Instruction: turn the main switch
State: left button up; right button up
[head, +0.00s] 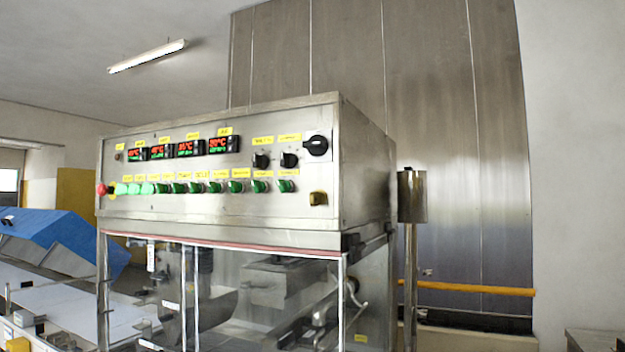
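The main switch is most likely the large black rotary knob (317,145) at the upper right of the steel control panel (222,152). It is the biggest knob on the panel and has a pale mark on its face. Two smaller black knobs (261,160) (289,159) sit to its left under yellow labels. A row of green buttons (194,187) runs below, with a red button (101,189) at the far left. Neither of my grippers is in view.
Clear panels (205,290) enclose machinery below the control panel. A steel post (411,250) stands to the right of the machine. A conveyor (75,295) and blue cover (65,235) lie at left. A steel table corner (597,340) shows at lower right.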

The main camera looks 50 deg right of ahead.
aim_at(318, 146)
jog(key=z, duration=1.25)
